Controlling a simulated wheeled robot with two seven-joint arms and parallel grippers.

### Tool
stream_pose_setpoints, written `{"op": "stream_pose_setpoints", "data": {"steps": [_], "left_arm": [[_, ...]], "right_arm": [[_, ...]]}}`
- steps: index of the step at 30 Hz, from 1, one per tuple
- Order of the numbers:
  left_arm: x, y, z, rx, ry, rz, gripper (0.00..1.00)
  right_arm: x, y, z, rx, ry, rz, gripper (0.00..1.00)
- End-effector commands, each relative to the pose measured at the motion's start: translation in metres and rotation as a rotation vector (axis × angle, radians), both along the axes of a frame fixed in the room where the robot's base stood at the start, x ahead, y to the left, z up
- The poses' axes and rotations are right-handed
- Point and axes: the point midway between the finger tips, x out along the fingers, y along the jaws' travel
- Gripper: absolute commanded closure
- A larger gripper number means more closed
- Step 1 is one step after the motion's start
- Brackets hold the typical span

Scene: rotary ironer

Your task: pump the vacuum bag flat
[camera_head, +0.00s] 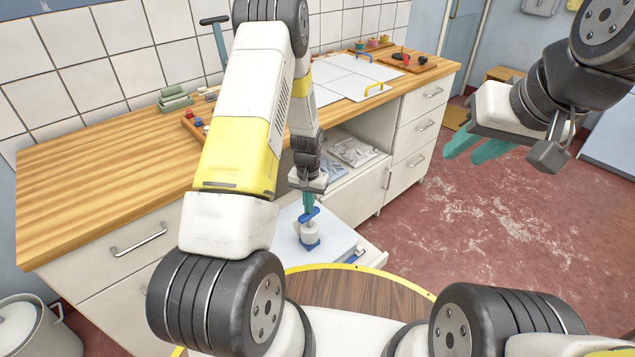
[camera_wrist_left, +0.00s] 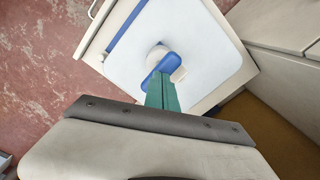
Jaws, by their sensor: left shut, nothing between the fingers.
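The white vacuum bag (camera_head: 336,245) lies broad and pale in the pulled-out drawer below the counter; it also shows in the left wrist view (camera_wrist_left: 207,70). The pump on it has a white body (camera_head: 310,232), a blue base and a blue handle (camera_head: 308,215). The handle shows in the left wrist view (camera_wrist_left: 158,66). My left gripper (camera_head: 307,205) is shut and empty, pointing down, its teal fingertips at the handle; I cannot tell whether they touch it. My right gripper (camera_head: 472,158) is open and empty, high over the floor at the right.
The wooden counter (camera_head: 95,200) runs along the tiled wall above the drawer. An open shelf (camera_head: 350,150) with grey packets is behind it. A round wooden top with a yellow rim (camera_head: 400,278) stands in front. The red floor at the right is clear.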

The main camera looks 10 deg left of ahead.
Motion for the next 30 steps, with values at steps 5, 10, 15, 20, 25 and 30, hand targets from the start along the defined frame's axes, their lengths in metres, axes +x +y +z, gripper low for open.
{"op": "stream_pose_setpoints", "data": {"steps": [5, 10, 15, 20, 25, 30], "left_arm": [[0.000, 0.000, -0.008, 0.000, 0.002, 0.000, 1.00], [0.000, 0.000, -0.015, 0.000, 0.001, 0.001, 1.00], [0.000, 0.000, -0.022, 0.000, 0.000, 0.001, 1.00], [0.000, 0.000, -0.028, 0.000, 0.001, 0.000, 1.00], [0.000, 0.000, -0.035, 0.000, 0.001, 0.000, 1.00], [0.000, 0.000, -0.042, 0.000, 0.001, 0.000, 1.00]], "right_arm": [[0.000, 0.000, 0.000, 0.000, 0.000, 0.000, 0.67], [0.000, 0.000, 0.000, 0.000, 0.000, 0.000, 0.67], [0.000, 0.000, 0.000, 0.000, 0.000, 0.000, 0.67], [0.000, 0.000, 0.000, 0.000, 0.000, 0.000, 0.67], [0.000, 0.000, 0.000, 0.000, 0.000, 0.000, 0.67], [0.000, 0.000, 0.000, 0.000, 0.000, 0.000, 0.67]]}}
